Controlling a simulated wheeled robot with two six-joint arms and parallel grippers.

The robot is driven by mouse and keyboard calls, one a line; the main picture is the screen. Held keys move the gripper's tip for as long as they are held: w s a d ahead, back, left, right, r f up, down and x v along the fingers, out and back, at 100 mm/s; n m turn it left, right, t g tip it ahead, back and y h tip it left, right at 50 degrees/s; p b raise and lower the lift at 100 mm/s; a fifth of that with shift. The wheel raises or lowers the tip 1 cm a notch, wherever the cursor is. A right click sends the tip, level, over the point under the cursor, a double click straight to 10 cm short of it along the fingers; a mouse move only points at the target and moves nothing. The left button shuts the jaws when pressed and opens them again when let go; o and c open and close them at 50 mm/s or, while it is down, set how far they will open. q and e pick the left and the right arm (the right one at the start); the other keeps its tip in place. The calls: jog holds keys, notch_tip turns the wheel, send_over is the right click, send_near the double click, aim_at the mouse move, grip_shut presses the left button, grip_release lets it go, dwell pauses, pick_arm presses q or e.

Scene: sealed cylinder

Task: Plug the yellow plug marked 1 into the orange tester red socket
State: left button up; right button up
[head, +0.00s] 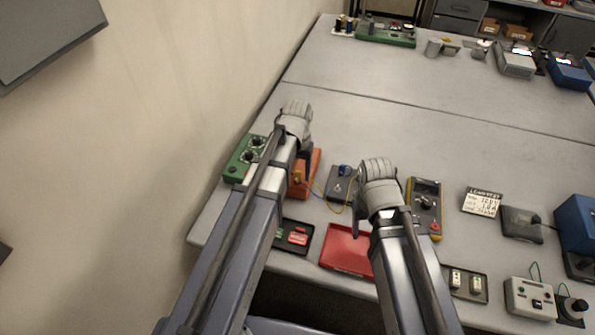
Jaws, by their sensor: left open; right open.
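The orange tester (306,176) stands near the table's left front, partly hidden by my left arm; its red socket cannot be made out. A thin yellow lead (325,197) runs in the gap between the orange tester and a small dark box (340,184) with a blue knob. No yellow plug with a 1 can be told apart. My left gripper (296,122) is open, over the area between a green box and the tester. My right gripper (376,185) is open, right of the dark box. I see nothing held in either gripper.
A green box (238,164) is left of my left arm. A red tray (347,250) and a black tray (283,250) lie along the front edge. A yellow multimeter (425,207) and a white card (481,202) lie to the right. The table's middle is clear.

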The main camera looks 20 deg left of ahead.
pick_arm(q)
jog(key=shift+r, duration=0.15)
pick_arm(e)
jog(key=shift+r, duration=0.1)
pick_arm(q)
notch_tip(320, 180, up, 8)
jog(key=p, duration=0.8)
jog(key=shift+f, duration=0.2)
pick_arm(e)
notch_tip(320, 180, up, 8)
jog(key=shift+f, duration=0.2)
pick_arm(q)
jog(key=shift+s+d+f+b, duration=0.2)
jog(key=shift+s+f+b, duration=0.05)
jog(key=shift+b, duration=0.1)
jog(key=s+d+f+m+b, duration=0.1)
jog(key=s+d+f+b, duration=0.1)
jog(key=s+d, duration=0.1)
jog(key=s+d+f+m+b, duration=0.1)
jog(key=s+d+f+b, duration=0.2)
jog(key=s, duration=0.3)
jog(key=s+d+f+m+y+b, duration=0.1)
jog(key=s+d+f+b, duration=0.2)
jog(key=s+d, duration=0.1)
jog(key=shift+s, duration=0.45)
pick_arm(e)
notch_tip(320, 180, down, 9)
jog(key=shift+r, duration=0.15)
